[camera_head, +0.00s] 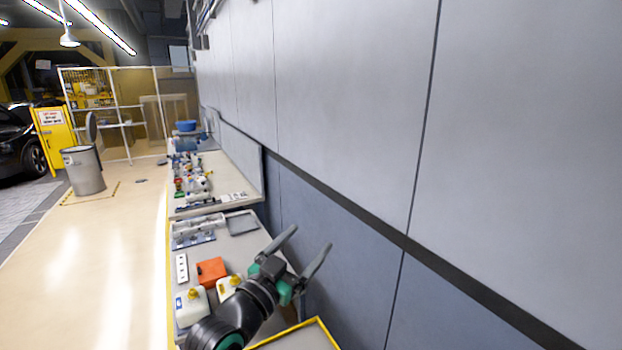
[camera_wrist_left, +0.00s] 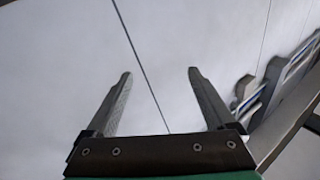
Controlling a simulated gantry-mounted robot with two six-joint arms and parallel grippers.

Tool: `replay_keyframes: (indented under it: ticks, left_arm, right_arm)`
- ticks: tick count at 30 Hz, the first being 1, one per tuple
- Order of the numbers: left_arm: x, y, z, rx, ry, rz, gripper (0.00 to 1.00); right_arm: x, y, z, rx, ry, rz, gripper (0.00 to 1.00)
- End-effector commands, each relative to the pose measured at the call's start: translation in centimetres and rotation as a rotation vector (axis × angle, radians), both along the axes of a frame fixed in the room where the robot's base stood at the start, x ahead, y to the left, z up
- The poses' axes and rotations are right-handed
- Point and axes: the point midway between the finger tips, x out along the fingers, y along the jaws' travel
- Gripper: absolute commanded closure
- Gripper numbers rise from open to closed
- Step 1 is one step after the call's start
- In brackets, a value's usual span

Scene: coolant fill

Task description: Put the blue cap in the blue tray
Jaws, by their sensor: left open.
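My left gripper (camera_head: 310,238) is open and empty, raised in front of the grey wall beside the workbench. It also shows in the left wrist view (camera_wrist_left: 160,72), its two fingers spread with only wall between them. I cannot make out the blue cap in either view. I cannot pick out the blue tray with certainty; a small blue container (camera_head: 187,126) stands far back on the bench line, too small to tell what it is. My right gripper is not in view.
Two white jugs with yellow caps, one at left (camera_head: 190,306), stand on the near bench by an orange box (camera_head: 211,271) and a white strip (camera_head: 182,268). A grey tray (camera_head: 242,224) lies behind.

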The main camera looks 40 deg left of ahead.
Motion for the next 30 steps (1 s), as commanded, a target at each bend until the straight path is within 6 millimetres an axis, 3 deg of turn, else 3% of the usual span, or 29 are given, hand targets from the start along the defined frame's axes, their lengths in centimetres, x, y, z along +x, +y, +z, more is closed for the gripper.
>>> replay_keyframes:
  ticks: [1, 3, 6, 9, 13, 22, 26, 30]
  left_arm:
    - [-1.1, -3.5, 5.1, 0.003, -0.117, -0.048, 0.11]
    - [-3.8, -7.7, 11.4, -0.012, -0.276, -0.114, 0.11]
    - [-8.8, -12.4, 18.3, -0.051, -0.476, -0.202, 0.11]
    - [-13.3, -15.1, 22.4, -0.094, -0.618, -0.269, 0.11]
    - [-16.1, -16.3, 24.4, -0.125, -0.701, -0.31, 0.11]
    - [-16.3, -16.3, 24.9, -0.127, -0.706, -0.311, 0.11]
    - [-16.3, -16.3, 27.9, -0.126, -0.705, -0.31, 0.11]
    - [-16.3, -16.3, 32.6, -0.126, -0.705, -0.31, 0.11]
  right_arm:
    - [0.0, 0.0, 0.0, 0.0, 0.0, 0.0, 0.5]
    - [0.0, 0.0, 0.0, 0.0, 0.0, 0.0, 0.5]
    - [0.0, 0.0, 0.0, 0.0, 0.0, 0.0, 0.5]
    - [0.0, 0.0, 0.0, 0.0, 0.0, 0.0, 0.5]
    - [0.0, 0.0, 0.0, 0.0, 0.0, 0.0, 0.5]
    - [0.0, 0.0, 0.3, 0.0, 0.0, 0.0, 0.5]
    - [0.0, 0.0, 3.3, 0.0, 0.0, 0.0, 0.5]
    - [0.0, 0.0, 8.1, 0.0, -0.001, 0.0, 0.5]
